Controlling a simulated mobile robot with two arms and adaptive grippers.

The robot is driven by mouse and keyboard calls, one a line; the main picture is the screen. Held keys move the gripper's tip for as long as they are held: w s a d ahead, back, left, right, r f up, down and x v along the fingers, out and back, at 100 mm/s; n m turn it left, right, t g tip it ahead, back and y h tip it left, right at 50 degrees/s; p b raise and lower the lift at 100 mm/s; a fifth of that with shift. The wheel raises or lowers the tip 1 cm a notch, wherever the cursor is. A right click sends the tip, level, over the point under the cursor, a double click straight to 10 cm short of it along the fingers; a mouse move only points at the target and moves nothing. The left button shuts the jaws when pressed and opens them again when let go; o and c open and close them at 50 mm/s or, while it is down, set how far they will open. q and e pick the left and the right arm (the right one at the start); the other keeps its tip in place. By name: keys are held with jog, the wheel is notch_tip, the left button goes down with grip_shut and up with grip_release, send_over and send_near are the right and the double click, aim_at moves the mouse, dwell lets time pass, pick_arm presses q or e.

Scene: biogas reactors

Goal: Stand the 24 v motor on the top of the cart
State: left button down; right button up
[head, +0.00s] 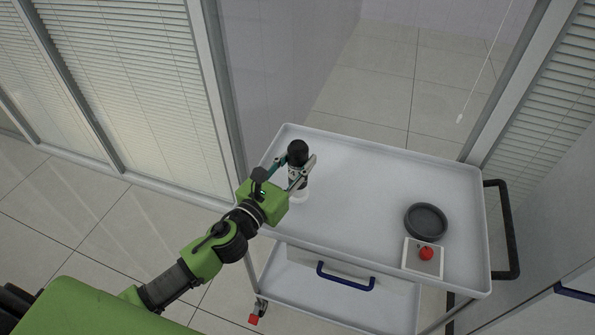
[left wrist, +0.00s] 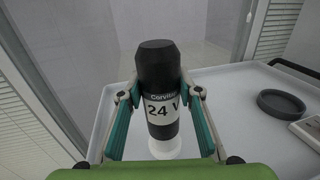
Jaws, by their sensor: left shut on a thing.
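The 24 V motor (head: 298,152) is upright at the left end of the cart's white top (head: 362,185). It has a black cap, a label and a white lower end. In the left wrist view the motor (left wrist: 158,95) shows "24 V" on its label. My left gripper (head: 301,172) is shut on the motor, with one finger on each side of it; the left gripper also shows in the left wrist view (left wrist: 160,100). The motor's white lower end appears at or just above the cart top; I cannot tell if it touches. My right gripper is not in view.
A round black dish (head: 426,221) sits on the right part of the cart top. In front of it lies a white square plate (head: 412,262) with a red object (head: 426,254). The middle of the top is clear. A raised rim runs around it.

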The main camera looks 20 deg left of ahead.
aim_at(291, 177)
pick_arm(q)
jog(key=shift+w+a+f, duration=0.1)
jog(key=shift+w, duration=0.1)
notch_tip(291, 177, down, 2)
jog(key=shift+w+a+f+b, duration=0.1)
jog(key=shift+w+f+b, duration=0.1)
jog(key=shift+b, duration=0.25)
jog(key=shift+f, duration=0.55)
jog(key=shift+f, duration=0.15)
jog(key=c, duration=1.5)
grip_release()
jog(key=shift+s, duration=0.1)
jog(key=shift+o, duration=0.2)
